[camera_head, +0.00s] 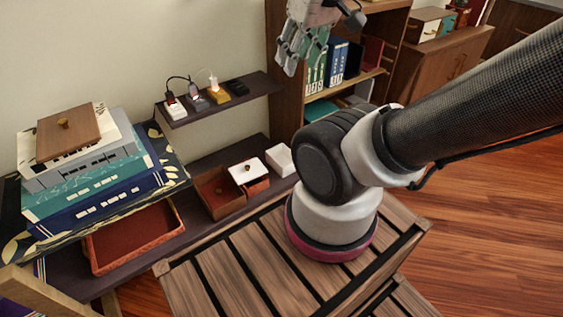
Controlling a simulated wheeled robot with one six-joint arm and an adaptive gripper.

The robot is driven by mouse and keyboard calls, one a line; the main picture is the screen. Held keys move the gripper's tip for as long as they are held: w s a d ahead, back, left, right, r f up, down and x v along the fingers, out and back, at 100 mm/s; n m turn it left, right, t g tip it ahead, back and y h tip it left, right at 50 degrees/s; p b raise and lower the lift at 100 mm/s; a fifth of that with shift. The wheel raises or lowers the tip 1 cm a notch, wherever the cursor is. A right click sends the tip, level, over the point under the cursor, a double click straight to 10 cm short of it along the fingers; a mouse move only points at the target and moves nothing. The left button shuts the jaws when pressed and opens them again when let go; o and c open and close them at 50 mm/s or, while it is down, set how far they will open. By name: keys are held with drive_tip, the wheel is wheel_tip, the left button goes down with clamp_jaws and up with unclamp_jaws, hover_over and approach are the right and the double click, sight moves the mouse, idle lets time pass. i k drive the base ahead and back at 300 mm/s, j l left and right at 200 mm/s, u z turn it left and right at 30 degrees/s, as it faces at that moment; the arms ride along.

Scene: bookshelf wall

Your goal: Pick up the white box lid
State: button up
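The white box lid (245,173) is a flat white square with a small gold knob on top.
A small white open box (280,160) stands right of the lid. An upper shelf (222,105) with plugs and adapters juts out behind. A book stack topped by a brown wooden lid (68,133) stands left, near a red tray (135,237). A bookcase (283,110) rises at right.

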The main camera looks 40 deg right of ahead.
sight(245, 171)
drive_tip(key=i+l, duration=0.3)
drive_tip(key=l, duration=0.15)
drive_tip(key=i+l, duration=0.3)
drive_tip(key=l, duration=0.2)
